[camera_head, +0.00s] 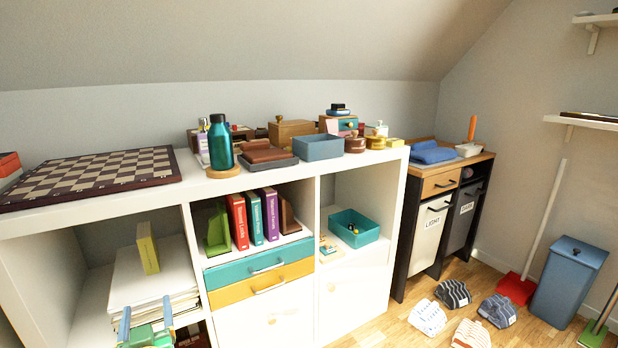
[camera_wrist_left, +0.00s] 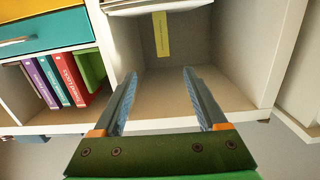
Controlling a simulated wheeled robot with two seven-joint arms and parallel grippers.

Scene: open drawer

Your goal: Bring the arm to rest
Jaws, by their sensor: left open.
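My left gripper (camera_head: 146,318) is low at the left in the head view, in front of the shelf unit's left side. It is open and empty. In the left wrist view its two fingers (camera_wrist_left: 160,98) stand wide apart with nothing between them, facing an open compartment seen upside down. A teal drawer (camera_head: 237,275) and a yellow drawer (camera_head: 236,296) sit in the middle column, to the right of the gripper. Both look shut. The teal drawer (camera_wrist_left: 50,31) also shows at the upper left of the wrist view. My right gripper is not seen.
The white shelf unit (camera_head: 193,235) holds a paper stack (camera_head: 140,275), a yellow book (camera_head: 148,254) and several upright books. A chessboard (camera_head: 95,175), teal bottle (camera_head: 220,143) and blue-grey bin (camera_head: 318,147) stand on top. Several shoe-like items lie on the floor at right.

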